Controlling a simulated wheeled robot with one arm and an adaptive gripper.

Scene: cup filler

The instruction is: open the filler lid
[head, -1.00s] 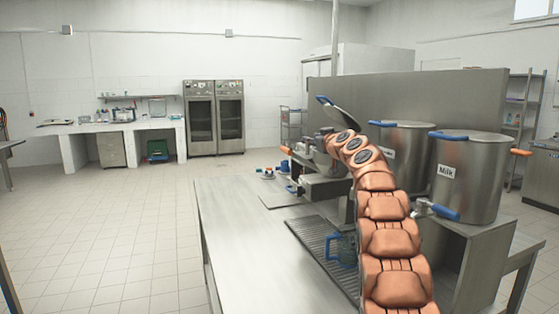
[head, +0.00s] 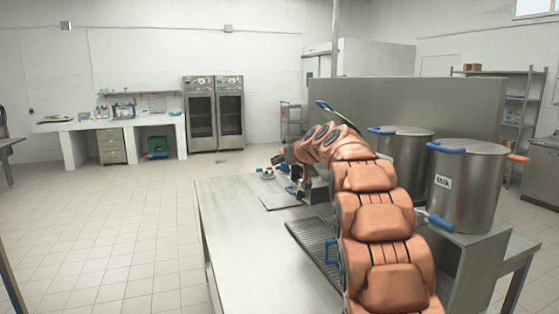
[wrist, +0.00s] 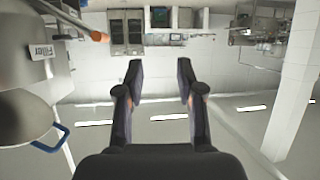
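The filler lid (head: 338,114) stands tilted up, with its blue handle (head: 323,104) at the top left; my arm hides its lower part in the head view. In the wrist view a round steel lid (wrist: 20,118) with a blue handle (wrist: 50,140) is at the lower left, below a "Filler" label (wrist: 42,52). My gripper (wrist: 159,80) is open and empty, with its fingers wide apart. It is to the right of the lid in the wrist view, not touching it. The filler body is mostly hidden behind my arm in the head view.
A Milk pot (head: 466,198) and another lidded pot (head: 407,158) stand right of my arm. A blue-handled jug (head: 330,252) on the drip grate (head: 309,236) is mostly hidden. The steel table (head: 250,240) is clear at the front left.

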